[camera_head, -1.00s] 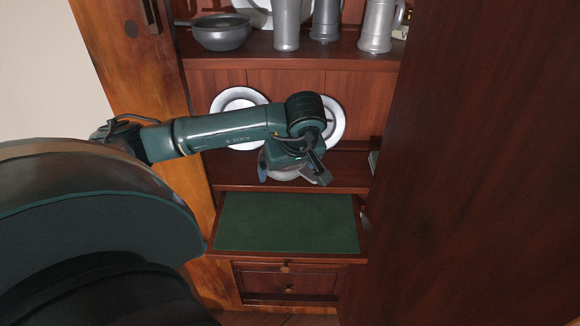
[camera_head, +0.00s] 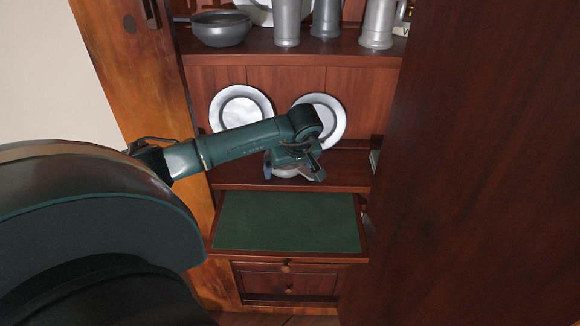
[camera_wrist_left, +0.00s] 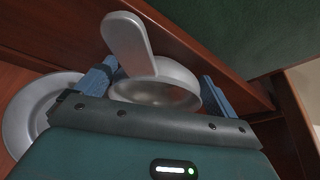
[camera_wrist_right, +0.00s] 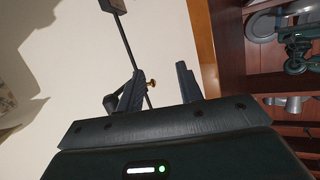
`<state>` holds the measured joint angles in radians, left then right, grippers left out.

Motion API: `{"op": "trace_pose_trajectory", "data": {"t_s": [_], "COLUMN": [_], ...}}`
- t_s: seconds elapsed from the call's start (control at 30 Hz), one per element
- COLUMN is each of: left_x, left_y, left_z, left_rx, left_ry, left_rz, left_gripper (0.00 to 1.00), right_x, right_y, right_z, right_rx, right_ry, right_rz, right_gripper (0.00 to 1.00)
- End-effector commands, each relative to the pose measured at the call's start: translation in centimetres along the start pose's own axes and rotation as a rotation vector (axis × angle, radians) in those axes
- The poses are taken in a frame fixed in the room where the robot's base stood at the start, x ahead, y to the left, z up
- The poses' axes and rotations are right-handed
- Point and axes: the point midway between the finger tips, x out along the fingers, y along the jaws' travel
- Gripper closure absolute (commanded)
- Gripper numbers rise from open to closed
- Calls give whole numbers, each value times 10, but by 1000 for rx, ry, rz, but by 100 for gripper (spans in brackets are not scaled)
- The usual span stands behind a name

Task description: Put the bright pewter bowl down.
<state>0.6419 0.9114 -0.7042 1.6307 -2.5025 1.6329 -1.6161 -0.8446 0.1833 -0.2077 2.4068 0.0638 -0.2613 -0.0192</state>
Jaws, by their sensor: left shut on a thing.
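The bright pewter bowl (camera_wrist_left: 165,92), with a flat ear-like handle, sits between the fingers of my left gripper (camera_wrist_left: 158,88) in the left wrist view. In the head view my left gripper (camera_head: 294,172) is shut on it at the lower shelf (camera_head: 345,170), behind the green pull-out surface. Only the bowl's lower part (camera_head: 287,173) shows there; the gripper hides the rest. I cannot tell whether the bowl touches the shelf. My right gripper (camera_wrist_right: 158,88) is open and empty in the right wrist view, outside the cabinet near the pale wall.
Two pewter plates (camera_head: 241,104) (camera_head: 332,118) lean against the back panel behind the gripper. The upper shelf holds a darker bowl (camera_head: 220,28) and several tankards (camera_head: 380,25). The green surface (camera_head: 285,222) in front is clear. A large dark wood panel (camera_head: 480,170) stands at right.

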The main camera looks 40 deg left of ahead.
Motion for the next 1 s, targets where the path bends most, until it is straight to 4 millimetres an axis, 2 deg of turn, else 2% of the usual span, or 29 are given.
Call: {"op": "trace_pose_trajectory", "data": {"t_s": [0.3,0.33,0.4,0.6,0.73,0.87,1.0], "left_x": [2,2,2,1,-8,-32,-64], "left_y": [0,0,0,0,1,1,1], "left_z": [0,1,1,0,-1,-2,-2], "left_rx": [0,0,0,0,0,0,0], "left_ry": [2,1,1,1,1,4,4], "left_rz": [2,1,1,1,2,5,6], "left_gripper": [40,4,0,0,0,0,0], "right_x": [2,2,3,2,2,0,-3], "right_y": [0,0,0,0,0,2,4], "right_z": [2,2,3,3,-1,-6,-13], "right_rx": [-8,-9,-10,-9,-5,0,10], "right_ry": [2,1,-1,-2,2,8,20], "right_rz": [-5,-5,-5,-4,-2,2,10], "right_gripper": [64,64,64,64,64,64,64]}}
